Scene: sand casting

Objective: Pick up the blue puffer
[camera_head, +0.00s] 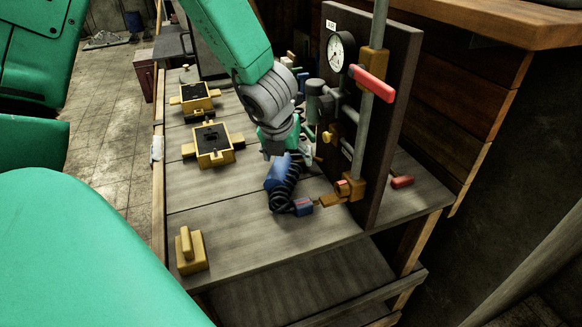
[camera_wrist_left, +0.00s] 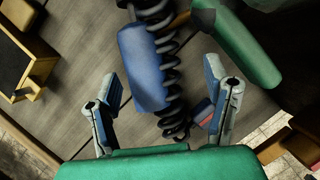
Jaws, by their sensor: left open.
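The blue puffer (camera_head: 274,179) sits on the near middle part of the wooden bench, beside a black coiled hose (camera_head: 287,182). In the left wrist view the blue puffer (camera_wrist_left: 144,68) appears in the space between the two fingers, with the black coil (camera_wrist_left: 168,80) along its right side. My left gripper (camera_head: 290,152) is just above and behind the puffer, pointing down, and partly hides its far end. In the left wrist view my left gripper (camera_wrist_left: 165,85) has its fingers wide apart, with nothing pinched. Contact with the puffer cannot be told. My right gripper is not in view.
An upright dark panel (camera_head: 386,120) with a gauge (camera_head: 341,52), pipe and red handle (camera_head: 372,83) stands close right of the gripper. Two yellow mould frames (camera_head: 212,144) lie left on the bench. A yellow handled block (camera_head: 191,252) sits at the near left corner. Bench between is clear.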

